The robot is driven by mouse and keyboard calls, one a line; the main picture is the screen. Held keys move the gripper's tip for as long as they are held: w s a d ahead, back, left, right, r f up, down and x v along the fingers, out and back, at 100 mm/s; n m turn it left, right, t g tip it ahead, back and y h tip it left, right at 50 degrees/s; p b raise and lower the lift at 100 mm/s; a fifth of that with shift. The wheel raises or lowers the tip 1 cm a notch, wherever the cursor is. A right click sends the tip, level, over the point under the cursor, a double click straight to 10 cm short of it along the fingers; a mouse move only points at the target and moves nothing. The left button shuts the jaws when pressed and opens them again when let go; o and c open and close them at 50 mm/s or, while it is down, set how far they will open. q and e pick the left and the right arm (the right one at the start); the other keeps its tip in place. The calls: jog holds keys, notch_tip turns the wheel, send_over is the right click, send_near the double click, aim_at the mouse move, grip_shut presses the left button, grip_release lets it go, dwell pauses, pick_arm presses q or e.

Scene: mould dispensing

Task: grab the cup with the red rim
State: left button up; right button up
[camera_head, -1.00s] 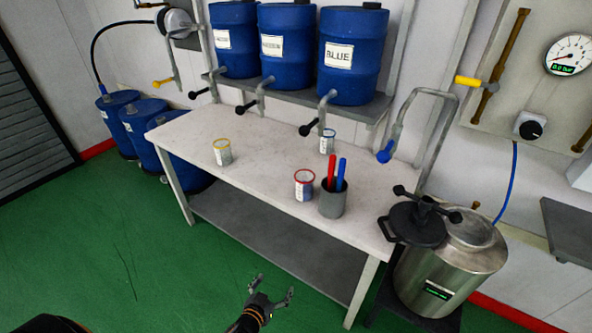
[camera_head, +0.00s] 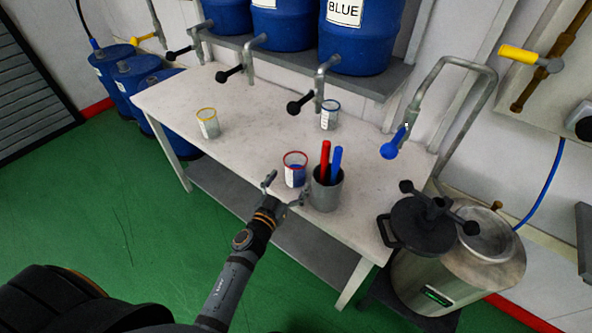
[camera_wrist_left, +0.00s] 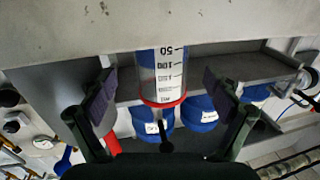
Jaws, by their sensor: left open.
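The cup with the red rim (camera_head: 294,170) stands upright near the front edge of the white table, just left of the grey holder. It is clear with white markings, and blue shows in it. In the left wrist view the cup (camera_wrist_left: 162,75) appears upside down, its red rim lying between the two finger pads with gaps on both sides. My left gripper (camera_head: 284,190) is open at the table's front edge, close in front of the cup, with nothing gripped. My right gripper is not in view.
A grey holder (camera_head: 326,194) with a red and a blue stick stands right beside the cup. A yellow-rimmed cup (camera_head: 208,124) and a blue-rimmed cup (camera_head: 330,115) stand farther off on the table (camera_head: 180,98). A steel drum (camera_head: 450,262) stands at the right.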

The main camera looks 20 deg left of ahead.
aim_at(300, 155)
pick_arm(q)
jog(key=shift+w, duration=0.1)
jog(key=w, duration=0.5)
jog(key=shift+d+f, duration=0.15)
jog(key=shift+d, duration=0.1)
jog(key=shift+s, duration=0.1)
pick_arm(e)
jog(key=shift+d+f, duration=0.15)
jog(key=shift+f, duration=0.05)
pick_arm(q)
jog(key=shift+c, duration=0.3)
jog(key=c, duration=1.3)
jog(key=shift+r+p, duration=0.3)
jog(key=shift+r, duration=0.35)
jog(key=shift+c, duration=0.2)
notch_tip(300, 155, up, 3)
jog(key=p, duration=0.3)
jog(key=s+r+p, duration=0.6)
jog(key=s+r, duration=0.3)
jog(key=s, duration=0.5)
jog(key=shift+d+p, duration=0.2)
jog(key=shift+p, duration=0.2)
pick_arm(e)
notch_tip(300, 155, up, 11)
